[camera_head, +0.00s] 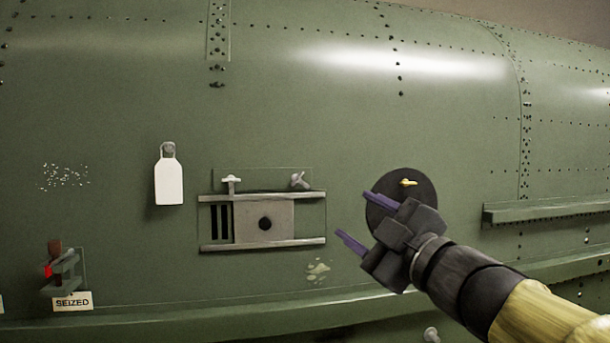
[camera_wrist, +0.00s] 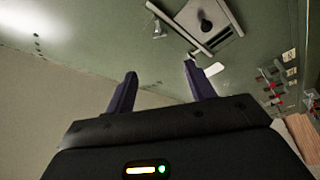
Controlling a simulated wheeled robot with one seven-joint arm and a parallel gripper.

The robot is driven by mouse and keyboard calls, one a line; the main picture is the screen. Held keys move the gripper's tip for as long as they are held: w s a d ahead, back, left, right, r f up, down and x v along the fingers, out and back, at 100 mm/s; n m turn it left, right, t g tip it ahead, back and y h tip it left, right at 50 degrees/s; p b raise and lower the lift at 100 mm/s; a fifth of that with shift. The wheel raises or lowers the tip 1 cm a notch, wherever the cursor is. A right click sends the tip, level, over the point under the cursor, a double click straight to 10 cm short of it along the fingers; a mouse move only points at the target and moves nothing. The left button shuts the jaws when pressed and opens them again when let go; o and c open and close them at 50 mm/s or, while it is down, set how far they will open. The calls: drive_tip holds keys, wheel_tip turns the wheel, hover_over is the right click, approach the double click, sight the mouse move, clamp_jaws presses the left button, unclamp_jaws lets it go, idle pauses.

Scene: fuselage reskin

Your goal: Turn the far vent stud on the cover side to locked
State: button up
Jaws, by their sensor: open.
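A vent sits on the green fuselage wall, with two grey rails (camera_head: 290,242), dark slots (camera_head: 220,222) at left and a cover plate (camera_head: 280,210) with a dark round knob at right. Two small studs are above the upper rail. The left stud (camera_head: 231,181) has its bar level; the right stud (camera_head: 299,181), on the cover's side, has its bar tilted. It also shows in the wrist view (camera_wrist: 158,31). My gripper (camera_head: 352,215) is open and empty, right of the vent and apart from it. Its two purple fingers also show in the wrist view (camera_wrist: 158,70).
A dark disc (camera_head: 425,188) with a yellow handle is partly behind my gripper. A white tag (camera_head: 168,180) hangs left of the vent. A red-marked latch (camera_head: 62,270) with a SEIZED label (camera_head: 72,301) is lower left. A ledge (camera_head: 540,210) juts out at right.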

drive_tip(key=shift+w+a, duration=0.1)
drive_tip(key=shift+w, duration=0.05)
drive_tip(key=p, duration=0.7)
approach(299, 180)
drive_tip(key=x, duration=0.8)
drive_tip(key=shift+c, duration=0.4)
drive_tip(key=c, duration=0.9)
